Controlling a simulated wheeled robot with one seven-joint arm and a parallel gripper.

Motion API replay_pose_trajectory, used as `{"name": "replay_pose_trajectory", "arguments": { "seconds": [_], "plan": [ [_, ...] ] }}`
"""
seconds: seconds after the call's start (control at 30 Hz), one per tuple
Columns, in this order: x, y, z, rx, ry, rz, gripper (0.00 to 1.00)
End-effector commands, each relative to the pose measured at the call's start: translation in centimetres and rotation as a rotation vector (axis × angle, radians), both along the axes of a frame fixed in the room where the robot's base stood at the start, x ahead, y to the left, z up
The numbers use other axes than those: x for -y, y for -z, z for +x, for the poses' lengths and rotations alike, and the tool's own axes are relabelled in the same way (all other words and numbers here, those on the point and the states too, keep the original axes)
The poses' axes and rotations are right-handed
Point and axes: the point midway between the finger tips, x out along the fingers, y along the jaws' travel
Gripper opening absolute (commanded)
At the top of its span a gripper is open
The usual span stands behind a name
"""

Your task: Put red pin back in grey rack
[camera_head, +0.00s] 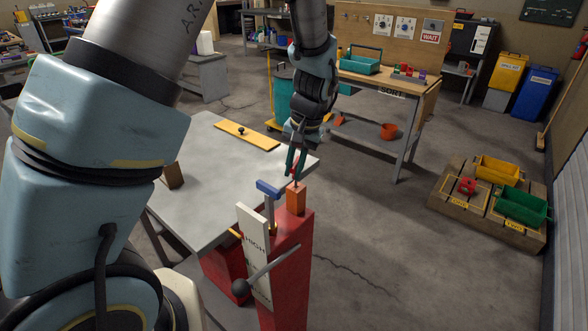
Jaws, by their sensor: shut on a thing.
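My gripper (295,172) points down above the red post at the front edge of the table. An orange block (296,199) stands on top of the red post, just under the fingertips. I cannot tell whether the held piece touches it. A small grey rack (409,76) with red, green and purple pieces sits on the back workbench marked SORT; its slots are too small to make out.
The red post (290,265) carries a white HIGH plate (254,248), a black-knobbed lever (266,273) and a blue-topped upright (269,188). A grey table (205,190) lies left, with a yellow board (246,135). A wooden platform (487,213) with bins stands right. The floor between is open.

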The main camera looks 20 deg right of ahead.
Motion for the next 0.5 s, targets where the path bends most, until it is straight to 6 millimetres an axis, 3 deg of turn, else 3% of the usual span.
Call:
{"name": "replay_pose_trajectory", "arguments": {
  "seconds": [0.5],
  "plan": [
    [0.0,-3.8,0.0,0.0,0.0,0.0,0.0]
  ]
}}
